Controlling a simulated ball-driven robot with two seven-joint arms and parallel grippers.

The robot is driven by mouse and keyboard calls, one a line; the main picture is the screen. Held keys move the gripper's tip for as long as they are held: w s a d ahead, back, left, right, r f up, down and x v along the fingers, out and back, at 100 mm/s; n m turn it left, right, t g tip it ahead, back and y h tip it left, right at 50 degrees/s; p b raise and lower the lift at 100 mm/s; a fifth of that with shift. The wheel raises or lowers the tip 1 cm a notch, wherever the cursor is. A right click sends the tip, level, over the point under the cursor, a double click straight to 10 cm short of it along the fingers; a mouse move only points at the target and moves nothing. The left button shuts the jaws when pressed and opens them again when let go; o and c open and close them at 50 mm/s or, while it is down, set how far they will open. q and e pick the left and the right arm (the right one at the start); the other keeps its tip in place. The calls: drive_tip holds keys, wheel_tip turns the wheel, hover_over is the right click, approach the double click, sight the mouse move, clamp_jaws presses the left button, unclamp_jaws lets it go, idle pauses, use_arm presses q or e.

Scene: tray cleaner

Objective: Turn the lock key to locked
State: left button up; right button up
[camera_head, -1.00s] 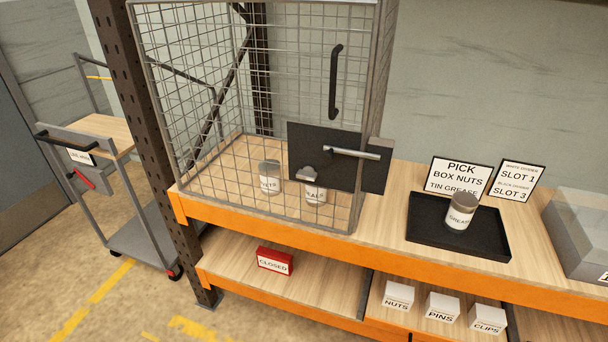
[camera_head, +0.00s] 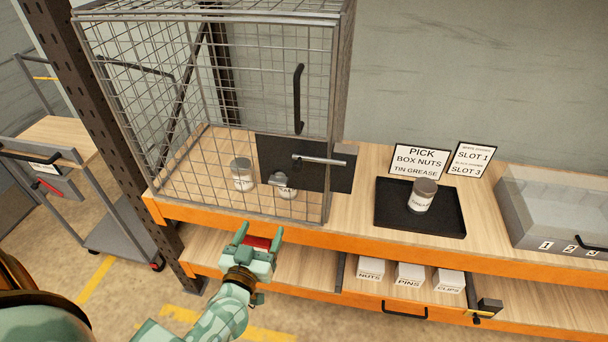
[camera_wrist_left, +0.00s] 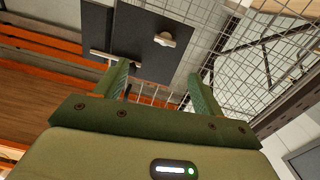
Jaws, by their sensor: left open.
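The wire cage (camera_head: 215,100) stands on the upper shelf. A dark plate (camera_head: 318,178) on its front carries a silver lever (camera_head: 320,160), lying about level. A small pale metal knob (camera_head: 279,179), probably the lock key, sits at the plate's lower left; its exact turn is too small to read. In the left wrist view the knob (camera_wrist_left: 165,40) shows against the dark plate (camera_wrist_left: 148,48), beyond the fingertips. My left gripper (camera_head: 259,234) is open and empty, in front of the shelf edge, below the knob and apart from it. My right gripper is not in view.
Tins, one of them (camera_head: 243,175), stand inside the cage. A black tray (camera_head: 386,218) with a tin (camera_head: 422,196) is to the right. My gripper partly covers a red sign (camera_head: 257,243). A drawer below has a black-and-yellow fitting (camera_head: 486,309). A cart (camera_head: 110,225) stands left.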

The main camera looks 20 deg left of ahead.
sight(277, 183)
use_arm(q)
drive_tip(key=shift+y, duration=0.3)
drive_tip(key=x, duration=0.8)
drive_tip(key=b+x, duration=0.1)
drive_tip(key=x, duration=0.7)
drive_tip(key=shift+w+a+r+b, duration=0.1)
drive_tip(key=shift+a+r+b, duration=0.05)
drive_tip(key=shift+a+b, duration=0.15)
drive_tip(key=c, duration=1)
